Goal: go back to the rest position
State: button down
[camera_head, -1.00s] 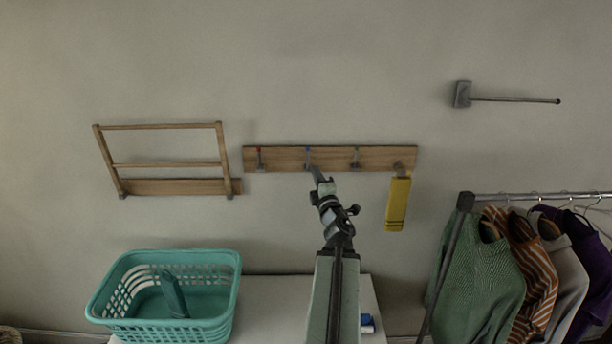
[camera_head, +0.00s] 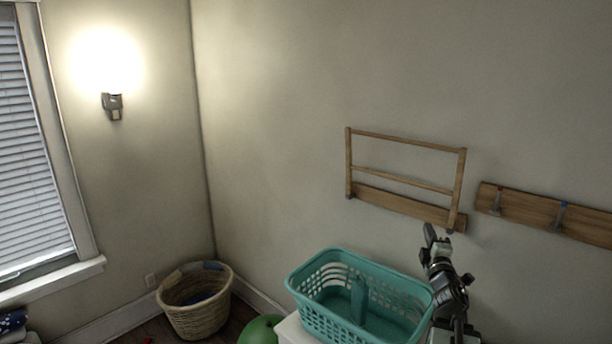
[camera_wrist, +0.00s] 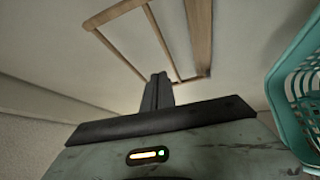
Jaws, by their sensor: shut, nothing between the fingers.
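My gripper (camera_head: 429,236) is in the lower right of the head view, raised in front of the wall with its fingers pointing up. It is shut and empty. It is beside the right rim of the teal basket in the picture and below the wooden wall rack; the distance to either is hard to tell. In the wrist view my gripper's dark fingers (camera_wrist: 157,91) are together, with the wooden rack (camera_wrist: 165,35) beyond them.
The teal basket (camera_head: 312,314) stands on a white surface (camera_head: 293,328) and also shows in the wrist view (camera_wrist: 285,105). The wooden wall rack (camera_head: 405,206) and hook rail (camera_head: 526,208) are on the wall. A wicker basket (camera_head: 196,315) stands in the corner beside a green object (camera_head: 260,331).

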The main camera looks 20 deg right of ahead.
jog(key=w+a+f+m+g+y+b, duration=0.25)
jog(key=w+a+f+b, duration=0.2)
jog(key=a+f, duration=0.85)
jog(key=w+a+f+m+g+y+b, duration=0.1)
jog(key=w+a+f+m+g+b, duration=0.4)
jog(key=a+f, duration=0.8)
jog(key=s+a+f+m+g+y, duration=0.1)
jog(key=s+a+f+g+y, duration=0.2)
jog(key=a+f, duration=0.65)
jog(key=s+a+f+m+g, duration=0.2)
jog(key=s+a+g, duration=0.1)
jog(key=s, duration=0.5)
jog(key=s+a+f+m+g+y, duration=0.1)
jog(key=s+a+f+m+g, duration=0.1)
jog(key=s+g, duration=0.3)
jog(key=s+a, duration=0.1)
jog(key=s, duration=0.2)
jog(key=shift+s+a+f, duration=0.25)
jog(key=shift+a+f, duration=0.05)
jog(key=shift+a, duration=0.05)
jog(key=shift+g, duration=0.25)
